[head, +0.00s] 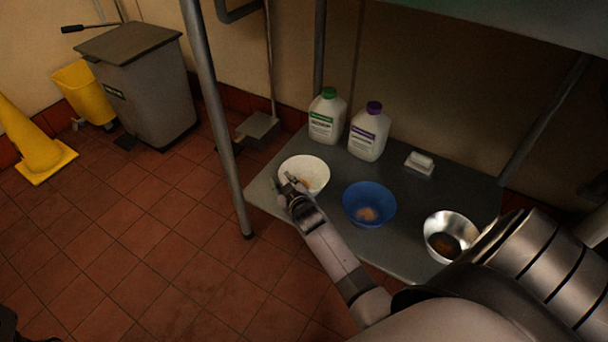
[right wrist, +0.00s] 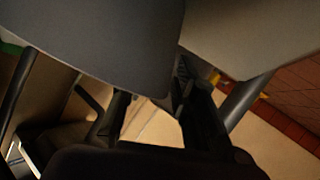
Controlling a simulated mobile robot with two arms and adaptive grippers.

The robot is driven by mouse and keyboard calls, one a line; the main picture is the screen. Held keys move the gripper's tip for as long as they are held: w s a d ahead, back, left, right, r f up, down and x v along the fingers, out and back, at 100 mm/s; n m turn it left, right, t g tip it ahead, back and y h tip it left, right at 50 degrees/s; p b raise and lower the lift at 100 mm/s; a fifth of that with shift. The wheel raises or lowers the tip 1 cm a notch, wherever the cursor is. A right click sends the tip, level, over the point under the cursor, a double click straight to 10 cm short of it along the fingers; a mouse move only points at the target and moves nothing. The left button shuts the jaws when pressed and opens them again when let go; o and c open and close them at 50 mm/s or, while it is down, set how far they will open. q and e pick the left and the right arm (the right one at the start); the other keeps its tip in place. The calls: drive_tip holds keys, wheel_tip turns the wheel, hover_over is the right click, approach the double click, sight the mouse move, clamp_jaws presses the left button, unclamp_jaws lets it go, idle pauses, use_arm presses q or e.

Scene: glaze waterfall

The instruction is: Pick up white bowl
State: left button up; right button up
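The white bowl (head: 314,166) stands on the left end of the grey shelf, with something small and orange-brown in it. My right gripper (head: 287,183) is at the bowl's near left rim and covers part of it. Its fingers look spread apart. I cannot tell whether they touch the bowl or straddle its rim. In the right wrist view the dark fingers (right wrist: 155,110) also stand apart, below large grey and beige surfaces that I cannot identify surely. My left gripper is not clearly seen.
On the shelf (head: 405,235), a blue bowl (head: 362,195) and a metal bowl (head: 463,225) stand right of the white bowl. Two jugs (head: 325,120) (head: 367,138) stand behind. A shelf leg (head: 217,120) rises left. Open tiled floor lies further left.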

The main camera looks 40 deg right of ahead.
drive_tip(key=shift+c, duration=0.3)
clamp_jaws()
idle(0.3)
